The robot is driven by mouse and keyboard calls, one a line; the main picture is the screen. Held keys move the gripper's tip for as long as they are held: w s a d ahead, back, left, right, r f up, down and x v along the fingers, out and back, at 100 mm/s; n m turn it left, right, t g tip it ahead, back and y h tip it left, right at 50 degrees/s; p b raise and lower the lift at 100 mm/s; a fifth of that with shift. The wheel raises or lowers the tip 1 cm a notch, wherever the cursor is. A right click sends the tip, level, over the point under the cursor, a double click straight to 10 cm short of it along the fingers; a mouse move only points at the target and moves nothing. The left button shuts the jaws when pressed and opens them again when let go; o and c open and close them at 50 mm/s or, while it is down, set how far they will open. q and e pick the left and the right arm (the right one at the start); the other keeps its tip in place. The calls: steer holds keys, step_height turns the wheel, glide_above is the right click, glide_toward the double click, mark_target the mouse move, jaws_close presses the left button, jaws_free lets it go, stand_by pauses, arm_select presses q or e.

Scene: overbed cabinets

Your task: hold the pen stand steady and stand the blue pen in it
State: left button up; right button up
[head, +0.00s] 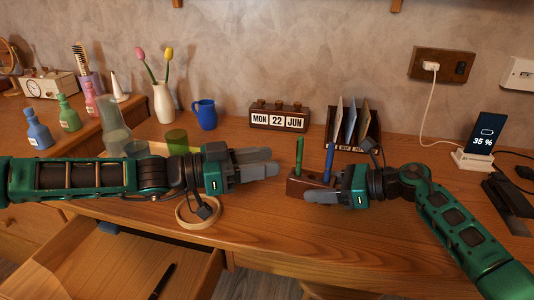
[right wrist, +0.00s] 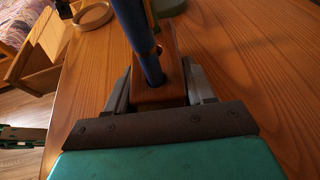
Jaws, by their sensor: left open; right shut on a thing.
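The pen stand (head: 296,187) is a small brown wooden block on the desk right of centre. My right gripper (head: 312,192) is shut on it, with a finger on either side of the block (right wrist: 168,97) in the right wrist view. The blue pen (head: 329,162) stands nearly upright at the stand's right end. In the right wrist view its lower end (right wrist: 150,68) appears to sit in a hole. A green pen (head: 299,152) stands upright at the stand's left end. My left gripper (head: 277,162) is open and empty, just left of the stand and apart from both pens.
A block calendar (head: 279,118) and a letter rack (head: 352,131) stand behind the stand. An open drawer (head: 120,265) juts out at front left. The desk front is clear.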

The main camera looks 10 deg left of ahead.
steer(key=o, duration=1.1)
steer(key=shift+o, duration=0.2)
steer(key=shift+d, duration=0.1)
